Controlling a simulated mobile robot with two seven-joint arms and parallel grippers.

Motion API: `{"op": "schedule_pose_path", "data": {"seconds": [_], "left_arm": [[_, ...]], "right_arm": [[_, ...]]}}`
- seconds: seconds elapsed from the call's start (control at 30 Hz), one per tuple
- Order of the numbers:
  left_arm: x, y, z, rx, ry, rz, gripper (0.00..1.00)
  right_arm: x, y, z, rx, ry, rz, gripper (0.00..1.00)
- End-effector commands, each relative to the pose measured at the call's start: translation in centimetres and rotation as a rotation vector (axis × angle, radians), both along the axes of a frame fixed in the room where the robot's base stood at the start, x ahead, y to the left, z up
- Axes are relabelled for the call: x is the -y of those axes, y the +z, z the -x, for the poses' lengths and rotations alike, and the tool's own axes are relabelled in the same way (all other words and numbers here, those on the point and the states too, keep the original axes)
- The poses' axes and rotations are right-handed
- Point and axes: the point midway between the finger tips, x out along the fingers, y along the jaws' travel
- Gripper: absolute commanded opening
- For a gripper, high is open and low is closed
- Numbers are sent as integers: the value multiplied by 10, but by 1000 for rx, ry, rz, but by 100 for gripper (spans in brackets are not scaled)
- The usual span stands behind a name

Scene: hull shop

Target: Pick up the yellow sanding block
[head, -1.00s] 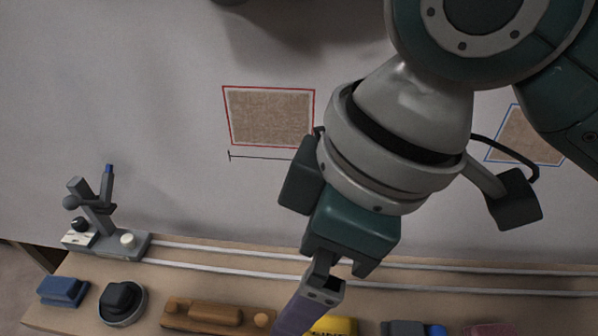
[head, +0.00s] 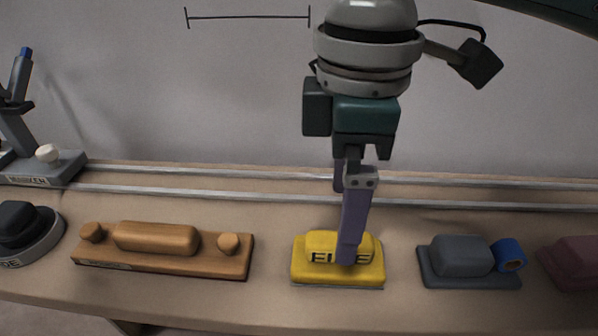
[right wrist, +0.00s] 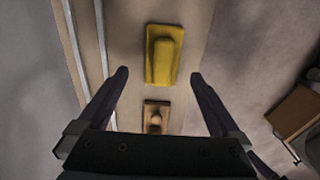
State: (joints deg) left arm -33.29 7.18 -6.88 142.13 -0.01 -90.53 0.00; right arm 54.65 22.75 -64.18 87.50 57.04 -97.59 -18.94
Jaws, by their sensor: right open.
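The yellow sanding block (head: 312,270) lies on the wooden bench, with dark lettering on its raised grip, partly covered by a finger. In the right wrist view the yellow block (right wrist: 164,58) shows whole, just past the fingertips and between their lines. My right gripper (head: 346,225) points down over the block in the head view, its near finger overlapping the block's grip. The right wrist view shows its two fingers (right wrist: 160,76) wide apart with nothing between them. Whether a finger touches the block cannot be told. My left gripper is in neither view.
A long wooden sanding block (head: 165,252) lies left of the yellow one. A grey block (head: 455,262) with a blue roll (head: 510,255) and a maroon block (head: 575,262) lie to the right. Two metal rails (head: 220,193) run behind, before a grey surface.

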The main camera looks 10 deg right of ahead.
Motion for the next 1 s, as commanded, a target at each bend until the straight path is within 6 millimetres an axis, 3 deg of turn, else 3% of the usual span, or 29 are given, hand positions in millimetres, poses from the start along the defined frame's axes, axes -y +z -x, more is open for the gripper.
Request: {"op": "schedule_pose_path", "data": {"seconds": [0.03, 0.23, 0.43, 0.7, 1.0], "left_arm": [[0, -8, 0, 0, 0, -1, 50], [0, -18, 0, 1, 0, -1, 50], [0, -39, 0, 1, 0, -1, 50], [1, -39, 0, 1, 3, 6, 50], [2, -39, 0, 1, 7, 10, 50]], "right_arm": [[0, -12, 0, -1, 0, 1, 100], [0, -30, 2, 0, 0, 0, 100], [0, -63, 5, 0, 0, 1, 100], [0, -66, 5, 2, 1, 0, 100], [0, -66, 4, 2, 1, 0, 68]]}}
